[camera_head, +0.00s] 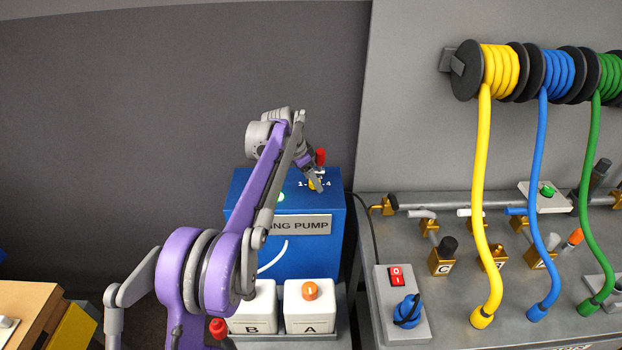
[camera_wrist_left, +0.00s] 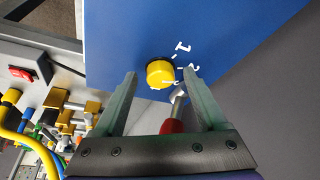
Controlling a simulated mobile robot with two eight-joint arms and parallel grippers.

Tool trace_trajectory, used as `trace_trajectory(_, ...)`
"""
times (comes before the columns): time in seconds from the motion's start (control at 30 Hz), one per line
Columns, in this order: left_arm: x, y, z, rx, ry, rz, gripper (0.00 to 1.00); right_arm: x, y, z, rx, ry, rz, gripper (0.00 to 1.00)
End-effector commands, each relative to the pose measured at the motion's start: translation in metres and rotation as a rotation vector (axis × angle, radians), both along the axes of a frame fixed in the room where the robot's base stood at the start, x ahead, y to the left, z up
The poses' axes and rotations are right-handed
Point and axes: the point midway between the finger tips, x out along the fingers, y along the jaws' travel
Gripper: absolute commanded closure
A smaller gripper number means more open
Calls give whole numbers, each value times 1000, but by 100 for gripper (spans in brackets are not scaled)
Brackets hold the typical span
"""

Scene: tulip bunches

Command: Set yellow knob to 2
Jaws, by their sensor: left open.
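The yellow knob (camera_wrist_left: 160,74) sits on the blue pump box, with white numbers beside it; 1 and 2 are legible in the left wrist view. Its setting cannot be read clearly. In the head view, the knob (camera_head: 313,184) shows only partly behind my left gripper (camera_head: 317,184), between the numbers 1 and 4. My left gripper (camera_wrist_left: 159,75) is open and empty, with one finger on each side of the knob in the wrist view. Whether the fingers touch it cannot be told. My right gripper is not in view.
White boxes B (camera_head: 252,309) and A (camera_head: 309,306) stand in front. A grey bench (camera_head: 450,330) with valves and coloured hoses fills the right.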

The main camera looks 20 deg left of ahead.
Motion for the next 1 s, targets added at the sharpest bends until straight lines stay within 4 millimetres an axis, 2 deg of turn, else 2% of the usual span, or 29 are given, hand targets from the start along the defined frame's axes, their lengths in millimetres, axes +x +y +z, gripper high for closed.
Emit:
trace_trajectory(0.1, 0, 0, 0, 0, 0, 0, 28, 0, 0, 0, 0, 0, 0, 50)
trace_trajectory(0.5, 0, 0, 0, 0, 0, 0, 100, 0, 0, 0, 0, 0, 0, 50)
trace_trajectory(1.0, -1, -1, 0, 0, 0, 127, 100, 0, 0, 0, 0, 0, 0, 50)
